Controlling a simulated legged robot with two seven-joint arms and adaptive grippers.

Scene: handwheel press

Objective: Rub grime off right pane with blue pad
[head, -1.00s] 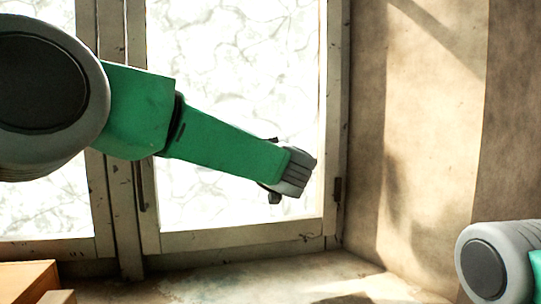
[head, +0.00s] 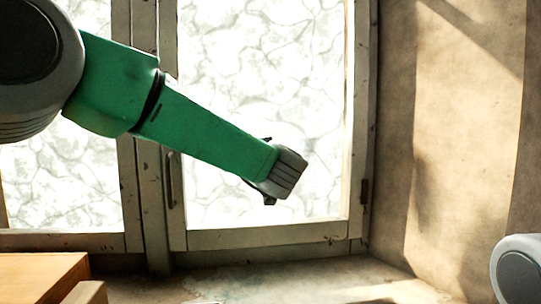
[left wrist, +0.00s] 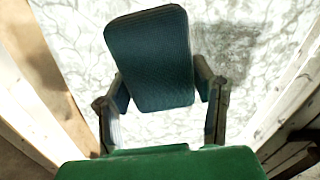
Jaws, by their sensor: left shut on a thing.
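The right pane (head: 265,70) is a bright window pane with a web of grey veins, in a worn wooden frame. My left gripper (head: 272,172) is in front of its lower middle; its fingers are mostly hidden behind my wrist. In the left wrist view the gripper (left wrist: 158,95) is shut on the blue pad (left wrist: 150,55), a dark blue ribbed block. The pad lies over the pane; whether it touches the glass I cannot tell. A dark smudged patch (left wrist: 238,45) shows on the glass right of the pad. My right gripper is out of view.
The left pane (head: 70,170) is partly behind my left arm. A metal handle (head: 172,180) sits on the frame between the panes. A wooden box (head: 40,275) stands at lower left. The sill (head: 270,280) looks clear; a wall (head: 460,130) closes the right.

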